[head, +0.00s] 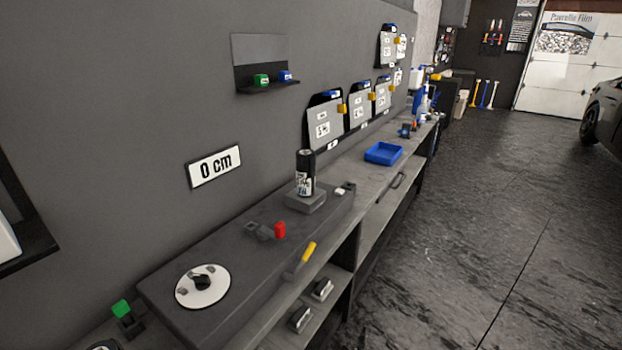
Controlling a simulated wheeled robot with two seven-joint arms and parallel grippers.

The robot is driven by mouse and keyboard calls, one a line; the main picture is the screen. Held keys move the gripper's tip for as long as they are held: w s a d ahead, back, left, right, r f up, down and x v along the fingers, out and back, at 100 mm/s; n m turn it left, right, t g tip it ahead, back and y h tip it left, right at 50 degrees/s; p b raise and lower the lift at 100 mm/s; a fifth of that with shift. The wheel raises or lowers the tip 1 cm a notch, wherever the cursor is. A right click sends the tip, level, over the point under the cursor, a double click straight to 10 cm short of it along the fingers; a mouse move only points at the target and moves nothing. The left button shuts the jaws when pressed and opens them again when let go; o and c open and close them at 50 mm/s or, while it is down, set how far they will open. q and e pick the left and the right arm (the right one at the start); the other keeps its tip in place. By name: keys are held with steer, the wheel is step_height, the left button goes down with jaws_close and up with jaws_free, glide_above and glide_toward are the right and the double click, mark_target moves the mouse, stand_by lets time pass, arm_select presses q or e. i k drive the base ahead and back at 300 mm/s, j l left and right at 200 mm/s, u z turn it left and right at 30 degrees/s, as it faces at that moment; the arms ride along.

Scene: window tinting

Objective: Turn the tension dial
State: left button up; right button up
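What looks like the tension dial is a round white plate with a black knob (202,283) at its middle. It lies flat on the near end of a raised grey block (185,318) on the bench, at the lower left of the head view. Small grey pieces sit on the white plate beside the knob. Any markings on the plate are too small to read. Neither of my grippers shows in this view.
A green block (121,308) stands left of the dial. A blue tray (384,153) lies farther along. The floor (450,230) at right is clear.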

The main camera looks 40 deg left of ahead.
mark_target(202, 281)
steer(key=u, duration=1.95)
steer(key=k+j+z, duration=0.2)
steer(key=z, duration=0.25)
steer(key=k+j+z, duration=0.1)
steer(key=k+z, duration=0.15)
steer(key=z, duration=0.2)
steer(key=k+z, duration=0.25)
steer(key=z, duration=0.2)
